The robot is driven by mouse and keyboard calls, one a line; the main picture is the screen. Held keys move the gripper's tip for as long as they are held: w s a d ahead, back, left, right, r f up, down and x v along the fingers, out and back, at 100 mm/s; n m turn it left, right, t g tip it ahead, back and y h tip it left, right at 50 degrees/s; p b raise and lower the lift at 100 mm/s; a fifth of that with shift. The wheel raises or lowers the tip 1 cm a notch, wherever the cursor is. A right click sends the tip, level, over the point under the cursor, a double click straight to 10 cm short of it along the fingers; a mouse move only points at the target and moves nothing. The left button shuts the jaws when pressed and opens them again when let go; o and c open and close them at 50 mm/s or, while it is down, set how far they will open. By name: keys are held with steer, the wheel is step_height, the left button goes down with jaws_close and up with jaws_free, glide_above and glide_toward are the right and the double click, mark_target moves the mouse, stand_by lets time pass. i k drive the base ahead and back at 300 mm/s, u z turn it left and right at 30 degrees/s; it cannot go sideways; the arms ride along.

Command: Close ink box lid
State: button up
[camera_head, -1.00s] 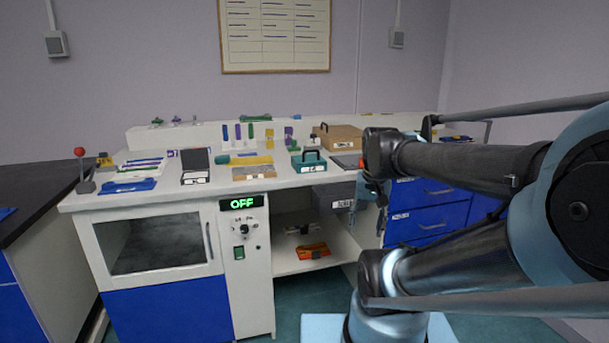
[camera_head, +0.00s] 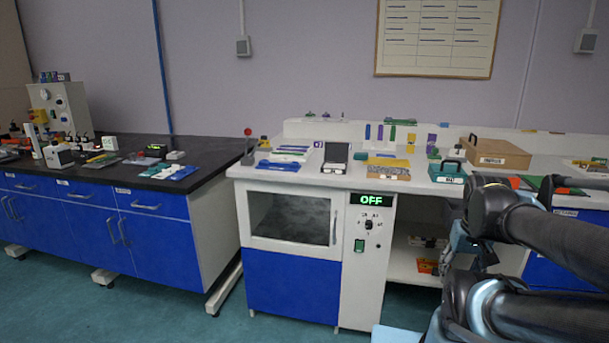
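A small box (camera_head: 333,167) with a white labelled front and a dark lid (camera_head: 337,152) stands on the white bench. Its lid is raised at the back, so the box is open. It looks like the ink box, but its label is too small to read. My gripper (camera_head: 464,243) hangs at the right, in front of the bench's open shelf bay and well apart from the box. It is small and partly hidden by my arm, so I cannot tell whether it is open or shut.
A teal case with a handle (camera_head: 447,172) and a brown box (camera_head: 497,153) stand right of the open box. A red-knobbed lever (camera_head: 248,147) and blue tray (camera_head: 278,166) are left. A black-topped bench (camera_head: 195,152) stands farther left. Floor is clear in front.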

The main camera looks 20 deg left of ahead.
mark_target(334, 151)
steer(key=u, duration=0.9)
steer(key=k, duration=0.65)
steer(key=u, duration=0.15)
steer(key=i, duration=1.15)
steer(key=z, duration=0.35)
